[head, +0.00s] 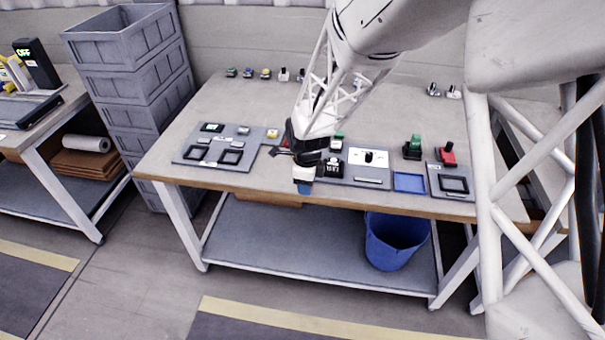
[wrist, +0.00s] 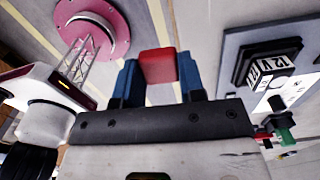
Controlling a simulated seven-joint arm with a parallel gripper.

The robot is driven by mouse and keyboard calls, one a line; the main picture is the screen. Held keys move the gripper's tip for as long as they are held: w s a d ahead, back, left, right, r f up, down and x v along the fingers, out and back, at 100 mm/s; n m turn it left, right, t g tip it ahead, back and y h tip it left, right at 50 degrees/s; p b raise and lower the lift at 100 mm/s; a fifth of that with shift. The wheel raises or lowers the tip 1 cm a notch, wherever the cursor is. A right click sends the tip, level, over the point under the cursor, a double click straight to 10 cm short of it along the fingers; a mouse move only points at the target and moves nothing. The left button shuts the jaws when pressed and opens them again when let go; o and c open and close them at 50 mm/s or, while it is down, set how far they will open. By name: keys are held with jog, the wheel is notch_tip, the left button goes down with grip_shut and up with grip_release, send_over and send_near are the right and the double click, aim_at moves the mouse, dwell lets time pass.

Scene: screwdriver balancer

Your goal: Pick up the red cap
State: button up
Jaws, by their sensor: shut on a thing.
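The red cap (wrist: 158,66) sits between the two blue fingers of my gripper (wrist: 159,82) in the wrist view. My gripper is shut on it, with a finger against each side. In the head view my gripper (head: 304,186) points down near the front edge of the workbench, left of the middle boards. The cap cannot be made out in the head view.
The workbench (head: 225,105) carries a board (head: 190,160) at left, a 12V block (head: 333,168), a blue tray (head: 409,182) and a red-topped device (head: 447,155). A blue bucket (head: 390,245) stands on the lower shelf. Grey crates (head: 140,85) are stacked left.

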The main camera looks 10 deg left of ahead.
jog(key=shift+s+d+r, duration=0.1)
jog(key=shift+s+d, duration=0.25)
jog(key=shift+s, duration=0.35)
jog(key=shift+s+d+r, duration=0.1)
jog(key=shift+s+d, duration=0.2)
jog(key=shift+s, duration=0.4)
jog(key=shift+n, duration=0.4)
jog(key=w+d+r, duration=0.1)
jog(key=w, duration=0.4)
jog(key=w+d+r, duration=0.2)
jog(key=w, duration=0.3)
jog(key=w+d+r, duration=0.2)
jog(key=w, duration=0.4)
jog(key=shift+d, duration=0.1)
jog(key=shift+f, duration=0.2)
jog(key=shift+f, duration=1.7)
